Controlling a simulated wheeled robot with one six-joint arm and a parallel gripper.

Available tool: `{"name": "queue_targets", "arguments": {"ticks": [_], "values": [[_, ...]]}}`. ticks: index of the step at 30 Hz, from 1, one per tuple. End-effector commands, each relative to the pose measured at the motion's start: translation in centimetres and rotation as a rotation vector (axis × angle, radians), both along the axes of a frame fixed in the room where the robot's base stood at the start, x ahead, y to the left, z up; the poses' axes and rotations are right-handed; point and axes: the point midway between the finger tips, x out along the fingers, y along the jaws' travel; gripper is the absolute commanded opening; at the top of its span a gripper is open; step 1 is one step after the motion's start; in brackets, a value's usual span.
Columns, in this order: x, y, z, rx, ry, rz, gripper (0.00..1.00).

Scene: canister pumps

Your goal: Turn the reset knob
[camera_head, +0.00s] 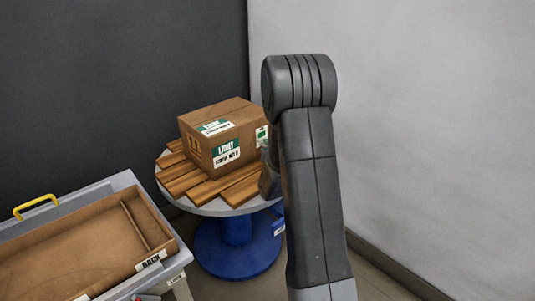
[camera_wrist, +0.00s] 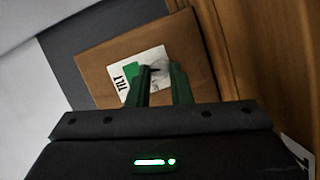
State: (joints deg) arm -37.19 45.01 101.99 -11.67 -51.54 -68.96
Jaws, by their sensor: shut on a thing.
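A cardboard box (camera_head: 205,152) with green and white labels stands on wooden slats. In the wrist view, one face of the box (camera_wrist: 100,65) carries a white and green label reading "TILT" (camera_wrist: 124,84). My gripper (camera_wrist: 161,72) is at this label. Its two dark green fingers stand a little apart, shut on a small dark grey piece between their tips. This piece may be the reset knob, but it is mostly hidden and no wording on it can be read. In the head view my arm hides the fingertips.
The slats (camera_head: 183,182) lie on a round grey tabletop with a blue base (camera_head: 236,248). A grey cart at lower left bears a shallow brown tray (camera_head: 122,190) and has a yellow handle (camera_head: 35,205). A pale wall (camera_head: 430,120) rises right of my arm.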

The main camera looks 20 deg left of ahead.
Motion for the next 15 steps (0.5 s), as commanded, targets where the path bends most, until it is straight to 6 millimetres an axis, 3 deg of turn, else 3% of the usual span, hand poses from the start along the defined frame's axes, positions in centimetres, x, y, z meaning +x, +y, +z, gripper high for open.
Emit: {"name": "queue_targets", "arguments": {"ticks": [15], "values": [[-0.04, 0.03, -0.19, -0.059, -0.145, 0.0, 0.0]]}}
